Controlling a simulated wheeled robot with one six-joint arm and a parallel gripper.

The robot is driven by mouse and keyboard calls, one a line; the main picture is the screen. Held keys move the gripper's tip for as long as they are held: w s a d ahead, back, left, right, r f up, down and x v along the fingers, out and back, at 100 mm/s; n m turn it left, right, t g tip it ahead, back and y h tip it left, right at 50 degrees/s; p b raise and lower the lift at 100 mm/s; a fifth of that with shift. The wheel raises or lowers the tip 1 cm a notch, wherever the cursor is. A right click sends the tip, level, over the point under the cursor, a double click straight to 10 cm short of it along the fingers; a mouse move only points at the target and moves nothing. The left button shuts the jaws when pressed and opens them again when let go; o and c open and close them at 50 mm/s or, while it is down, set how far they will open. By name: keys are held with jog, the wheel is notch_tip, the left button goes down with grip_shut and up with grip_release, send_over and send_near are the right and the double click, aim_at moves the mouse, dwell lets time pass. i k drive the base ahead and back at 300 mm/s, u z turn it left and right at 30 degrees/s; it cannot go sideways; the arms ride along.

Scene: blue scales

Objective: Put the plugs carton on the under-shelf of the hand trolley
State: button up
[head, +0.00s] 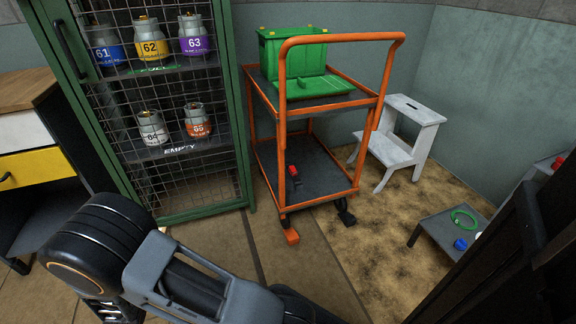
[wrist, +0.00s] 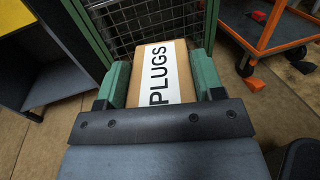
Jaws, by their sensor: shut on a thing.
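In the wrist view, my gripper (wrist: 160,90) is shut on the plugs carton (wrist: 158,80), a brown box with a white label reading PLUGS. Its green fingers press on the carton's two sides. The orange hand trolley (head: 375,120) stands right of the cage in the head view. Its dark under-shelf (head: 322,172) carries a small red and black thing (head: 294,171) near the left edge. In the wrist view, part of the trolley (wrist: 268,45) shows at the upper right, apart from the carton.
A green box (head: 290,55) stands on the trolley's top shelf. A green mesh cage (head: 170,205) with several gas bottles stands to its left. A white step stool (head: 400,145) is to its right. A low grey table (head: 430,226) is at the lower right. Floor before the trolley is clear.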

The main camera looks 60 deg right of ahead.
aim_at(323, 176)
jog(key=z, duration=1.9)
